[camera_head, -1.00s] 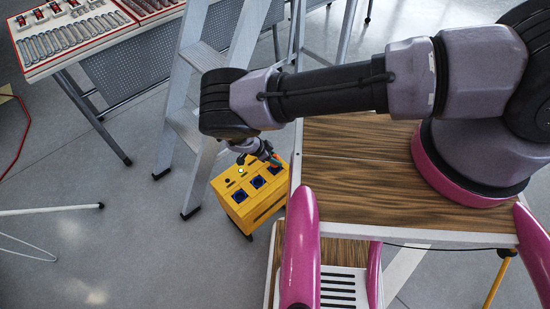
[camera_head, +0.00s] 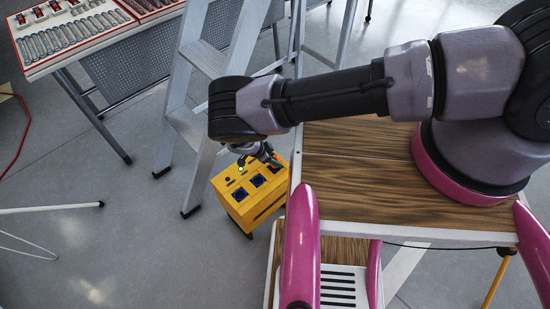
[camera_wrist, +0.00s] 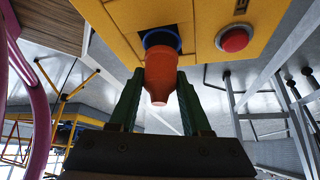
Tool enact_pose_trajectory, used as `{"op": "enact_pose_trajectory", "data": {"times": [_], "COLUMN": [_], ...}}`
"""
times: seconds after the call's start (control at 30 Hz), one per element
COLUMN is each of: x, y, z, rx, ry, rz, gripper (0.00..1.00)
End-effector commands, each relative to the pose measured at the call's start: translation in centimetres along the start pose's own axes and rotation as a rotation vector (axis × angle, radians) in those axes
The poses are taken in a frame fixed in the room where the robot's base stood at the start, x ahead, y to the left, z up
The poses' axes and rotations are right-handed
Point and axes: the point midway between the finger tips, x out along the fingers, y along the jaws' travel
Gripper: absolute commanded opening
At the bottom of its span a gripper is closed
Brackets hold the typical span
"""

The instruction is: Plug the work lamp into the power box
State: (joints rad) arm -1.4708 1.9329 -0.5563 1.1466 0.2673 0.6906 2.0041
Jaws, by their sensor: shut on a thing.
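The yellow power box (camera_head: 235,205) stands on the floor left of my base, with blue-rimmed sockets (camera_head: 239,194) on its top. My gripper (camera_head: 268,160) is over the box's far right end. In the wrist view my gripper (camera_wrist: 160,95) has its dark green fingers shut on an orange plug (camera_wrist: 160,72). The plug's front end overlaps a round blue socket (camera_wrist: 162,36); how far it is inside is hidden. A red button (camera_wrist: 234,39) is beside this socket. I cannot make out the work lamp itself.
An aluminium stepladder (camera_head: 190,110) stands just behind the box. A tool table (camera_head: 70,45) is at the far left. My pink-railed base is right of the box. Thin white legs (camera_head: 50,209) reach in from the left; the floor between is clear.

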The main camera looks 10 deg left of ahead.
Motion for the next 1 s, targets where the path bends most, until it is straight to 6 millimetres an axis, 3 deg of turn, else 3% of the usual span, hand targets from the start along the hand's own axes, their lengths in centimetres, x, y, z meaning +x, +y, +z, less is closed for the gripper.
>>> {"op": "enact_pose_trajectory", "data": {"times": [0.17, 0.2, 0.3, 0.5, 0.53, 0.57, 0.6, 1.0], "x": [0.6, 0.7, 0.8, 0.9, 0.9, 0.9, 0.9, -0.2], "y": [0.1, 0.1, 0.2, 0.3, 0.3, 0.3, 0.3, 0.2], "z": [0.3, 0.3, 0.2, 0.2, 0.2, 0.2, 0.2, -0.4], "rx": [0.000, -0.001, -0.001, -0.002, -0.002, -0.002, -0.002, -0.002], "ry": [0.001, 0.001, 0.004, 0.004, 0.004, 0.004, 0.004, 0.003], "rz": [0.001, 0.001, 0.002, 0.003, 0.004, 0.004, 0.004, 0.002], "gripper": [0.00, 0.52, 0.83, 0.83, 0.87, 0.98, 1.00, 1.00]}}
